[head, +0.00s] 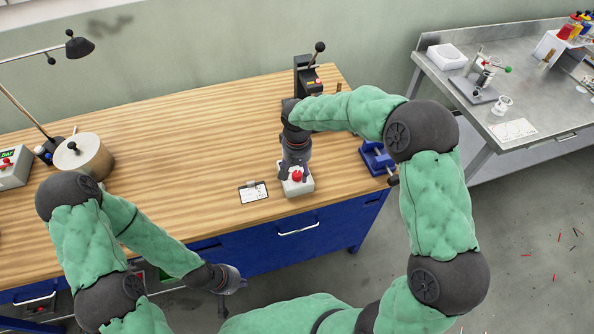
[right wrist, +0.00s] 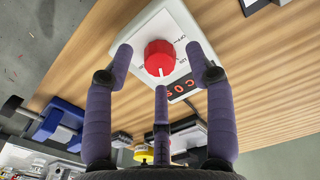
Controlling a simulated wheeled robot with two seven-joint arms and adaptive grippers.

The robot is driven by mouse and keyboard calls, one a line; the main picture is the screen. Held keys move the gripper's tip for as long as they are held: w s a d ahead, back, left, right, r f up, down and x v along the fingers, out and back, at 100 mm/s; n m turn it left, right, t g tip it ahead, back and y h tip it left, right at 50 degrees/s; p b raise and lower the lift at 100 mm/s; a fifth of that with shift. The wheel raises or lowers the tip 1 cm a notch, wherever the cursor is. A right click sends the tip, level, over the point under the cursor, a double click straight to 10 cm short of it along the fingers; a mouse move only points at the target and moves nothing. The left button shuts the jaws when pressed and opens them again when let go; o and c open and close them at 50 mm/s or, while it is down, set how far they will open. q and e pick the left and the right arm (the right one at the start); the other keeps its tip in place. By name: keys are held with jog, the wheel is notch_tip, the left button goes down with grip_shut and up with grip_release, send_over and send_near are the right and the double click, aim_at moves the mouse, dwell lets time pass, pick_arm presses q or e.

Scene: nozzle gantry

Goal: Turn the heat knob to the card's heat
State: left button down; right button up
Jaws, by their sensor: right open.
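The red heat knob (head: 297,176) sits on a white box (head: 302,188) near the bench's front edge. In the right wrist view the knob (right wrist: 160,56) has a white pointer line toward the bottom of the picture. A dark display (right wrist: 184,88) with red characters is beside it, partly hidden by a finger. My right gripper (head: 294,167) is open over the box, its fingers spread around the knob with visible gaps. The card (head: 253,191) lies left of the box, its writing too small to read. My left gripper (head: 232,280) hangs low before the bench; its fingers are unclear.
A blue vise-like fixture (head: 376,158) stands right of the box, and a dark lever stand (head: 306,75) behind it. The wooden bench (head: 190,150) between is clear.

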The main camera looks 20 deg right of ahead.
aim_at(297, 174)
notch_tip(297, 174, up, 11)
dwell(0.4)
dwell(0.4)
